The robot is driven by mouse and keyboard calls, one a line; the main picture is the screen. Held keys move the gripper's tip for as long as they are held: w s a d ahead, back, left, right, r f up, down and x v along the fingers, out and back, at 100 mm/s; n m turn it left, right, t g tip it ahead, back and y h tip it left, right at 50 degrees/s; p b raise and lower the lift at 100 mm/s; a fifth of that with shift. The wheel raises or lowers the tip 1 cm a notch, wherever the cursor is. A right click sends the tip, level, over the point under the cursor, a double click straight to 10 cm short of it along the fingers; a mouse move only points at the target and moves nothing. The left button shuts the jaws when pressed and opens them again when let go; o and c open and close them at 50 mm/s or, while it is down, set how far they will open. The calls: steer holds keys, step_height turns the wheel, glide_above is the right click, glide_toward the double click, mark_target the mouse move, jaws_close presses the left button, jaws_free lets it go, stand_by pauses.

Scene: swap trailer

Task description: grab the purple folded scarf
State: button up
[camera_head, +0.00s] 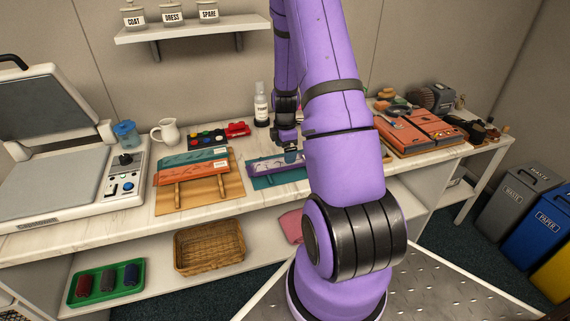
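A flat purple piece with a pale pattern (266,167), which looks like the folded scarf, lies on a teal mat (262,183) on the white counter. My purple arm hides the right part of the mat. My gripper (290,153) is small and dark in the head view and points down at the right part of the purple piece. I cannot tell whether it touches the piece or is just above it. Its fingers are too small and dark to show whether they are open or shut.
Teal and orange folded pieces (192,166) lie on a wooden board to the left. A heat press (50,170) fills the left end. Orange cases (418,130) lie right of my arm.

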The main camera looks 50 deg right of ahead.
step_height(320, 180, down, 5)
steer(key=shift+w+d+r, duration=0.1)
steer(key=shift+w, duration=0.05)
steer(key=c, duration=1.1)
